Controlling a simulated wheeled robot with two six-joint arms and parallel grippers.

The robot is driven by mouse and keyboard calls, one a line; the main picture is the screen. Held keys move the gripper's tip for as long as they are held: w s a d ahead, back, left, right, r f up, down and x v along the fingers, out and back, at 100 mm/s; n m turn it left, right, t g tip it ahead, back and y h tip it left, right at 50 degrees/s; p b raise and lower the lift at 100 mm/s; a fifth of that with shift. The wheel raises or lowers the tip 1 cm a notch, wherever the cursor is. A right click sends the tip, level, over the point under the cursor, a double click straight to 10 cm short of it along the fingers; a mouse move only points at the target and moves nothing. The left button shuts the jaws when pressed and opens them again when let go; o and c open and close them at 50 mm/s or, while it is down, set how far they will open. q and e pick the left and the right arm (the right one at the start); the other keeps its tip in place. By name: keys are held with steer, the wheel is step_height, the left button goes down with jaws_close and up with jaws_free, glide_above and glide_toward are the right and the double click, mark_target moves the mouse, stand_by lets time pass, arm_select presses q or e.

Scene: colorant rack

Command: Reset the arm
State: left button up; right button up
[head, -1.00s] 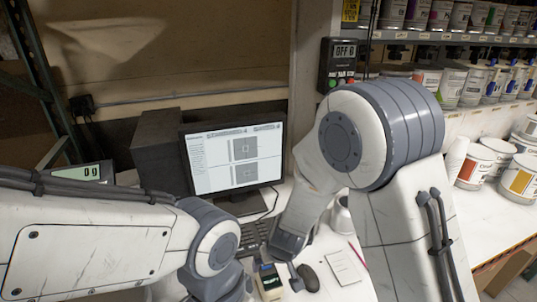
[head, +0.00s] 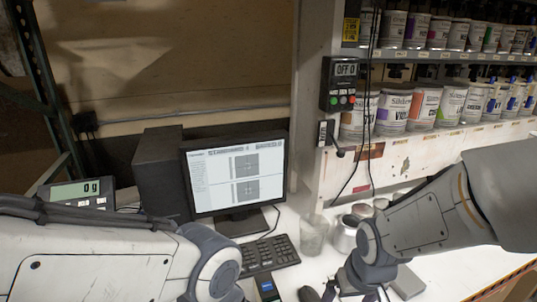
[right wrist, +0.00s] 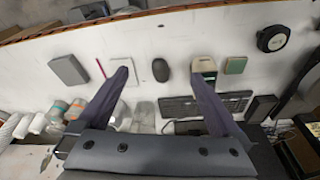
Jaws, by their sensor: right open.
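My right arm comes in from the right in the head view, bent over the bench with its wrist low near the front. My right gripper (right wrist: 160,77) shows in the right wrist view with two dark fingers spread wide. It is open, with nothing between the fingers, above the white bench (right wrist: 140,52). A black mouse (right wrist: 160,69) lies on the bench below, in line with the gap. My left arm crosses the lower left of the head view; its gripper is hidden or out of frame.
A monitor (head: 236,177) and keyboard (head: 268,256) stand mid-bench. A scale display (head: 82,193) is at left. A metal pot (head: 343,235) and a clear cup (head: 313,236) sit near my right wrist. Shelves of paint cans (head: 425,105) and a control box (head: 343,84) are behind.

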steer(key=s+a+f+n+g+b, duration=0.1)
steer(key=s+a+f+n+b, duration=0.1)
steer(key=s+a+n+b, duration=0.1)
steer(key=s+a+f+n+g+b, duration=0.1)
steer(key=s+a+f+n+b, duration=0.1)
steer(key=s+a+b, duration=0.3)
steer(key=s+a+n, duration=0.1)
steer(key=s+a, duration=0.2)
steer(key=s, duration=0.1)
steer(key=shift+s+y, duration=0.35)
steer(key=shift+y, duration=0.05)
